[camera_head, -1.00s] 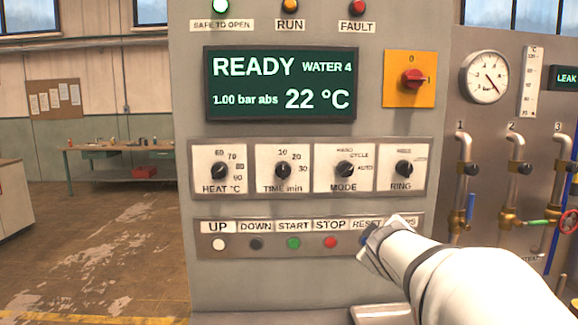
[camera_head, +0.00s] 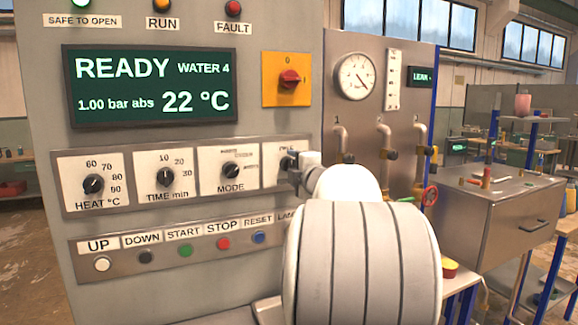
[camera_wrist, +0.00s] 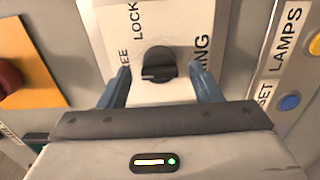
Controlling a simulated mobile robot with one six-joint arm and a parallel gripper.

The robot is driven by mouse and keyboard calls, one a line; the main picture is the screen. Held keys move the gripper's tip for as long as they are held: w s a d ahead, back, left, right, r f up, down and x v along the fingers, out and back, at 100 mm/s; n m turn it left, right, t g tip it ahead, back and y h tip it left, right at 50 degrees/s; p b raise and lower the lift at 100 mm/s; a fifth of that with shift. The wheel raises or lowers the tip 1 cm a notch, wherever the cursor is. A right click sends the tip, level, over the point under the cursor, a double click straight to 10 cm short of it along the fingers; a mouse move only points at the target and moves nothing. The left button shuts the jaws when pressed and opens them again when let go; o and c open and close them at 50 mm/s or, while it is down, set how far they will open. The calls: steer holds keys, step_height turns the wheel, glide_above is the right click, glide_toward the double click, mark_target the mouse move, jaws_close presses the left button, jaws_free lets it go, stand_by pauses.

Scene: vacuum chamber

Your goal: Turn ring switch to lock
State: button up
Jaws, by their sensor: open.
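The ring switch (camera_wrist: 159,65) is a black knob on a white plate, seen in the wrist view between my two fingers. The word LOCK is printed at the plate's top left, letters of another label show at its left, and RING is partly covered on the right. My gripper (camera_wrist: 160,85) is open, with one blue-grey finger on each side of the knob and a visible gap to it on both sides. In the head view my gripper (camera_head: 300,172) covers most of the ring switch's plate (camera_head: 287,152).
The mode knob (camera_head: 233,171) is just left of my gripper. A row of push buttons, with the blue reset button (camera_head: 258,237) nearest, lies below. A red rotary switch (camera_head: 289,79) on a yellow plate is above. Pipes with valves (camera_head: 385,150) stand to the right.

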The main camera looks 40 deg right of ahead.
steer(key=shift+w+d, duration=0.15)
steer(key=shift+w, duration=0.5)
steer(key=c, duration=1)
